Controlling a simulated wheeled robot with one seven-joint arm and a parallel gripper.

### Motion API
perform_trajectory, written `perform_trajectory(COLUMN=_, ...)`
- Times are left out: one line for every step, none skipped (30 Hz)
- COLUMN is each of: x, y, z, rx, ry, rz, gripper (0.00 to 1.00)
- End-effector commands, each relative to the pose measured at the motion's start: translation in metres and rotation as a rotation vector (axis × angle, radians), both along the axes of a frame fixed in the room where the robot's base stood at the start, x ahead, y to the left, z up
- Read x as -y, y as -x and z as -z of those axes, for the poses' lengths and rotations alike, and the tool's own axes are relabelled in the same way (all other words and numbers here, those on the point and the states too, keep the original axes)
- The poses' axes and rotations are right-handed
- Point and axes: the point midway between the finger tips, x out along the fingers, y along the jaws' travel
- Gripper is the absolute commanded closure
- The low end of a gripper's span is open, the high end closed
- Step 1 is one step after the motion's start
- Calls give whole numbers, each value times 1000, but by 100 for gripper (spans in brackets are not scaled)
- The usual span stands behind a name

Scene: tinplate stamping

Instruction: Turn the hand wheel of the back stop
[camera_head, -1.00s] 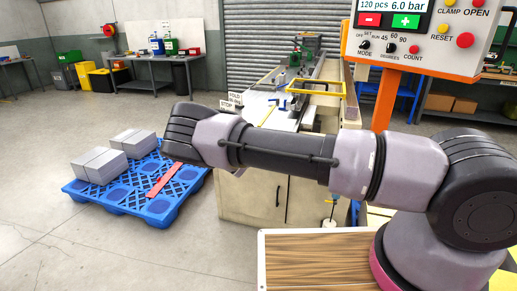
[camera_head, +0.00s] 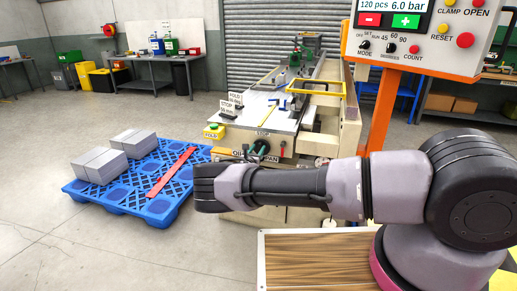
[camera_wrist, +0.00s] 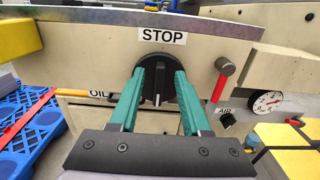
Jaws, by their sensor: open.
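The back stop's hand wheel (camera_wrist: 158,70) is a dark round knob with a raised bar across its middle, under a STOP label (camera_wrist: 162,36) on the cream machine front. It also shows small in the head view (camera_head: 261,146). My gripper (camera_wrist: 160,76) has two green fingers, open and empty. In the wrist view the fingertips overlap the wheel's left and right edges, with the bar between them. I cannot tell whether they touch it. The fingers and palm hide the panel below.
A red-handled lever (camera_wrist: 221,82) sits close right of the wheel, with a pressure gauge (camera_wrist: 267,102) further right. A yellow box (camera_wrist: 16,38) is at the upper left. A blue pallet (camera_head: 160,207) with grey stacks stands left of the machine. The orange-framed control panel (camera_head: 420,35) is at upper right.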

Motion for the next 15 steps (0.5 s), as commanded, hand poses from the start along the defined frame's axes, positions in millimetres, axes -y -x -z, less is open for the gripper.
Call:
perform_trajectory(x=2, y=-6, z=0, rx=0, ry=-1, rz=1, gripper=52)
perform_trajectory(x=3, y=-8, z=0, rx=0, ry=-1, rz=1, gripper=52)
perform_trajectory(x=4, y=-11, z=0, rx=0, ry=-1, rz=0, gripper=52)
perform_trajectory(x=4, y=-12, z=0, rx=-1, ry=-1, rz=0, gripper=52)
perform_trajectory(x=4, y=-14, z=0, rx=-1, ry=-1, rz=0, gripper=52)
perform_trajectory(x=5, y=-15, z=0, rx=-1, ry=-1, rz=0, gripper=52)
perform_trajectory(x=5, y=-15, z=0, rx=-1, ry=0, rz=0, gripper=52)
perform_trajectory(x=5, y=-15, z=0, rx=-1, ry=0, rz=0, gripper=52)
perform_trajectory(x=5, y=-16, z=0, rx=-1, ry=0, rz=0, gripper=52)
perform_trajectory(x=5, y=-15, z=0, rx=-1, ry=0, rz=0, gripper=52)
perform_trajectory(x=5, y=-15, z=0, rx=-1, ry=0, rz=0, gripper=52)
perform_trajectory(x=5, y=-15, z=0, rx=-1, ry=0, rz=0, gripper=52)
perform_trajectory(x=5, y=-15, z=0, rx=-1, ry=0, rz=0, gripper=52)
perform_trajectory(x=5, y=-15, z=0, rx=-1, ry=-1, rz=0, gripper=52)
perform_trajectory(x=5, y=-15, z=0, rx=-1, ry=-1, rz=0, gripper=68)
